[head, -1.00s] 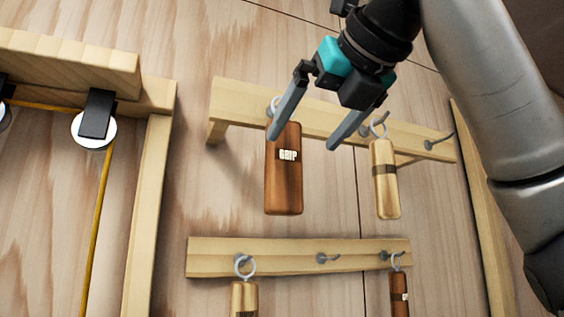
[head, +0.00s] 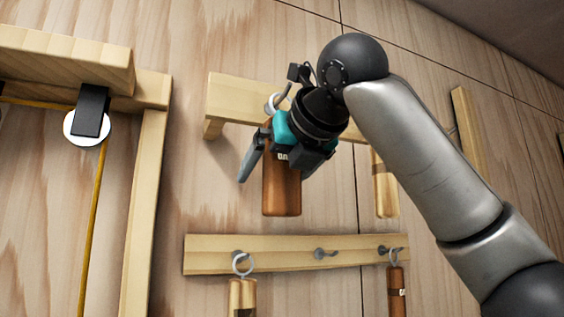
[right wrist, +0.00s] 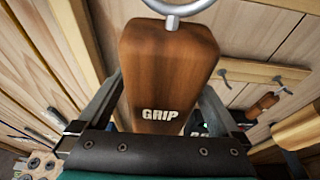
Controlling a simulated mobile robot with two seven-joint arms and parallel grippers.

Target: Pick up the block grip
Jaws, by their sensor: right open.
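The block grip (head: 283,200) is a dark brown wooden block with a white GRIP label. It hangs upright by a metal ring from the upper wooden rail. In the right wrist view, the block grip (right wrist: 165,65) stands between the two open fingers of my right gripper (right wrist: 160,95), one on each side. I cannot tell whether either finger touches it. My left gripper is not in view.
A lighter wooden grip (head: 384,190) hangs to the right on the upper rail (head: 235,98), partly behind my arm. The lower rail (head: 215,254) holds a light grip (head: 242,297) and a dark one (head: 397,285). A pulley frame (head: 146,200) stands at left.

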